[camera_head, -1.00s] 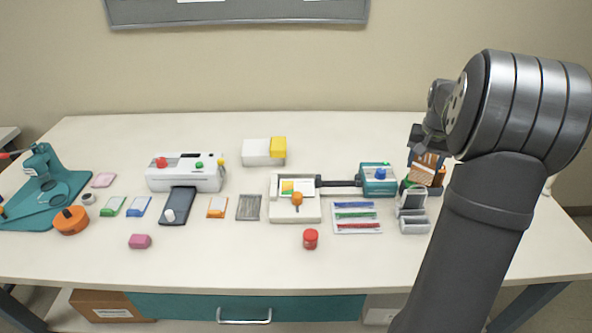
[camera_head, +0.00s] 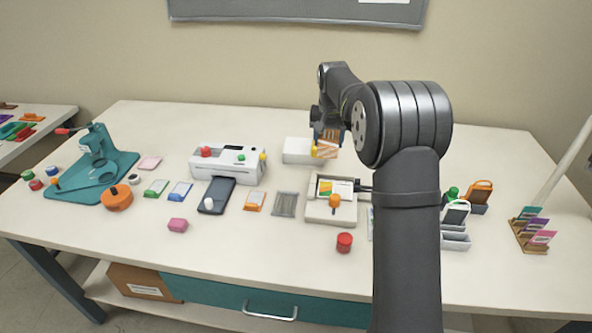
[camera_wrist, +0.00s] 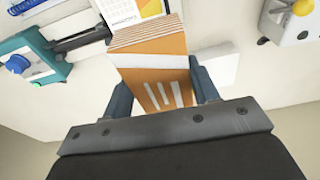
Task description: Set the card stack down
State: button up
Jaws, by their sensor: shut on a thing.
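My gripper (camera_head: 328,134) is shut on an orange card stack (camera_head: 326,152), held above the back middle of the table, in front of the white box with a yellow part (camera_head: 297,150). In the wrist view the stack (camera_wrist: 150,68) sits between the two blue-grey fingers of my gripper (camera_wrist: 163,92). It has a white band and pale stripes, and its layered edge faces the top of the picture. The stack partly covers the white tray with a printed card (camera_wrist: 128,10); in the head view this tray (camera_head: 318,212) is nearer the front.
The white laminator-like machine (camera_head: 228,163) stands to the left, with a dark phone-like slab (camera_head: 216,196) before it. A red jar (camera_head: 344,243) and an orange tape-like roll (camera_head: 117,198) stand near the front. Card holders (camera_head: 530,232) are at the right. My arm hides part of the right side.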

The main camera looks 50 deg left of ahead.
notch_tip(320, 180, down, 4)
jog(key=shift+w+d+f, duration=0.1)
send_over(293, 179)
jog(key=f, duration=0.7)
jog(key=shift+d+f, duration=0.3)
jog(key=shift+f, duration=2.05)
jog(key=shift+f, duration=0.2)
jog(key=o, duration=1.1)
jog(key=shift+r, duration=0.1)
